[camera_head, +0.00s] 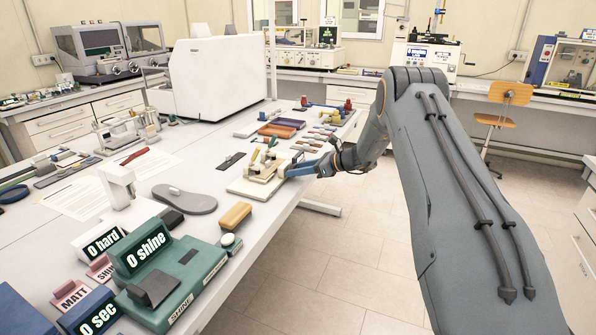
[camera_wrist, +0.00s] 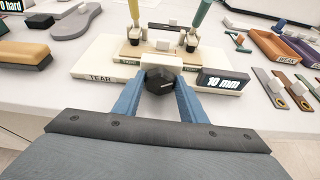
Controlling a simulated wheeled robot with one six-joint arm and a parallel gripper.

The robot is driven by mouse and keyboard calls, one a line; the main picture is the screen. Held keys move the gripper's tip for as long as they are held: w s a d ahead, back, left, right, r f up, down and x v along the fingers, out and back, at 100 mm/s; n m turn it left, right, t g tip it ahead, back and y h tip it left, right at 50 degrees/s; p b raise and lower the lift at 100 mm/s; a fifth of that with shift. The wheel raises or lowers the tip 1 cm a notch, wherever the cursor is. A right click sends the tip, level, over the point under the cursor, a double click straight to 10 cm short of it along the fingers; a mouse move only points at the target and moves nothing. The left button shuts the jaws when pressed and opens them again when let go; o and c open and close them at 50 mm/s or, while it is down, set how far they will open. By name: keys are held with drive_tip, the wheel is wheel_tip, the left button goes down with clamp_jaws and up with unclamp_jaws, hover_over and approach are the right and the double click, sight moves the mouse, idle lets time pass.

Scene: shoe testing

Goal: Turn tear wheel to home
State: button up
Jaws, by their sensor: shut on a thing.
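The tear tester has a cream base (camera_wrist: 88,66) marked TEAR, at the table's near edge. It also shows in the head view (camera_head: 243,187). Two clamps with a green and a yellow handle stand on its wooden block. A black display (camera_wrist: 224,79) at its right reads 10 mm. The dark faceted tear wheel (camera_wrist: 160,83) sits at the front of the tester. My gripper (camera_wrist: 160,78) has its blue fingers on either side of the wheel, shut on it. In the head view my gripper (camera_head: 303,169) reaches the tester from the right, and the wheel is hidden there.
A grey shoe sole (camera_head: 185,200) and a yellow-brown brush (camera_head: 235,216) lie left of the tester. The green shine meter (camera_head: 172,285) stands nearer. Orange (camera_head: 277,131) and purple trays and several small strips lie beyond. The floor to the right is clear.

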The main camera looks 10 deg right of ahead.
drive_tip(key=shift+s+a+f+n+t+h+b, duration=0.1)
drive_tip(key=shift+n+t+h+b, duration=0.45)
drive_tip(key=shift+n+b, duration=0.45)
drive_tip(key=n+t+b, duration=0.1)
drive_tip(key=b, duration=0.1)
drive_tip(key=n+b, duration=0.1)
drive_tip(key=b, duration=0.1)
drive_tip(key=shift+s+a+f+t+h, duration=0.1)
drive_tip(key=shift+f+t+h, duration=0.05)
drive_tip(key=shift+t+h, duration=0.15)
drive_tip(key=n+b, duration=0.1)
drive_tip(key=b, duration=0.2)
drive_tip(key=n+t+b, duration=0.1)
drive_tip(key=n+b, duration=0.1)
drive_tip(key=b, duration=0.2)
drive_tip(key=shift+s+f+t+h, duration=0.1)
drive_tip(key=shift+f+t+h, duration=0.05)
drive_tip(key=shift+t+h, duration=0.1)
drive_tip(key=shift+a+n+t+b, duration=0.1)
drive_tip(key=shift+n+t+b, duration=0.25)
drive_tip(key=shift+b, duration=0.85)
drive_tip(key=shift+s+n+b, duration=0.1)
drive_tip(key=shift+n+b, duration=0.15)
drive_tip(key=shift+b, duration=0.3)
drive_tip(key=o, duration=1)
drive_tip(key=shift+o, duration=0.3)
